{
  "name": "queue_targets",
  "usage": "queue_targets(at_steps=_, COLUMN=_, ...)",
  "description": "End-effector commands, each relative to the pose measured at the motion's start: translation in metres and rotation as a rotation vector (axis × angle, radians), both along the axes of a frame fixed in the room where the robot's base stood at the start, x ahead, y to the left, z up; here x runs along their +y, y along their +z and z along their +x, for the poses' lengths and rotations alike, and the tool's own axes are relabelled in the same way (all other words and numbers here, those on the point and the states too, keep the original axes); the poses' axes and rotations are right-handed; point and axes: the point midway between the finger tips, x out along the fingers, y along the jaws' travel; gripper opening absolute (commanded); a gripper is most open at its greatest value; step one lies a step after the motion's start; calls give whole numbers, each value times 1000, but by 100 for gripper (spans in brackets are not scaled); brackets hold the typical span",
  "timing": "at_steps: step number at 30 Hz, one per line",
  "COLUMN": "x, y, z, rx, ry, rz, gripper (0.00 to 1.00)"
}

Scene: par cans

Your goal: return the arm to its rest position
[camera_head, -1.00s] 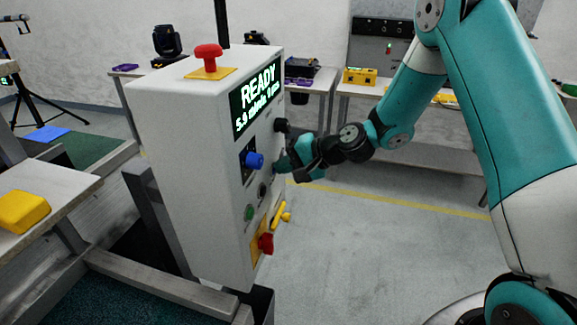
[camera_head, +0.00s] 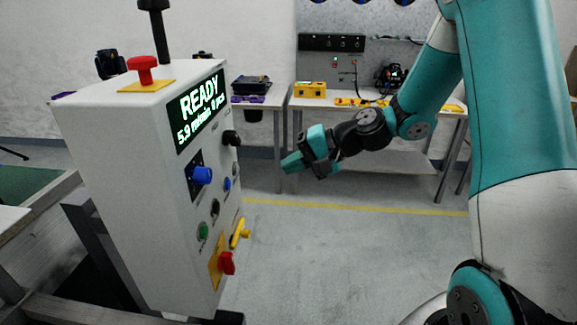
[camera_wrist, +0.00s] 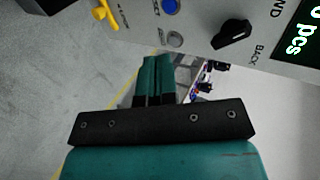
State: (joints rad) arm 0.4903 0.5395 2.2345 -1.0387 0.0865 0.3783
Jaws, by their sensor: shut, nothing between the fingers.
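My gripper (camera_head: 291,163) is in mid-air to the right of a white control cabinet (camera_head: 115,150), with a visible gap between them. Its teal fingers are together and empty, pointing left toward the cabinet. My arm reaches in from the right and is bent at the elbow.
The cabinet carries a red mushroom button (camera_head: 142,70), a blue knob (camera_head: 202,175), a yellow handle (camera_head: 240,233) and a red switch (camera_head: 226,263). Tables with a yellow box (camera_head: 310,90) stand at the back. The floor below my gripper is clear.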

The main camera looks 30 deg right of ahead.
Motion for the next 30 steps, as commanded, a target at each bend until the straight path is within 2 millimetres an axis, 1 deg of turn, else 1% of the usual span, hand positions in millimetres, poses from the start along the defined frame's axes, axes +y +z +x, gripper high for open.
queue_targets(at_steps=17, x=1, y=0, z=0, rx=1, ry=1, rz=-1, gripper=0)
queue_targets(at_steps=20, x=8, y=3, z=-3, rx=-3, ry=28, rz=-19, gripper=0)
queue_targets(at_steps=23, x=35, y=14, z=-20, rx=-17, ry=139, rz=-97, gripper=0)
queue_targets(at_steps=25, x=63, y=25, z=-43, rx=-37, ry=267, rz=-189, gripper=0)
queue_targets(at_steps=26, x=75, y=30, z=-56, rx=-47, ry=331, rz=-234, gripper=0)
queue_targets(at_steps=27, x=90, y=36, z=-76, rx=-63, ry=419, rz=-300, gripper=0)
queue_targets(at_steps=29, x=109, y=45, z=-107, rx=-85, ry=550, rz=-395, gripper=0)
queue_targets(at_steps=30, x=118, y=49, z=-128, rx=-102, ry=631, rz=-456, gripper=0)
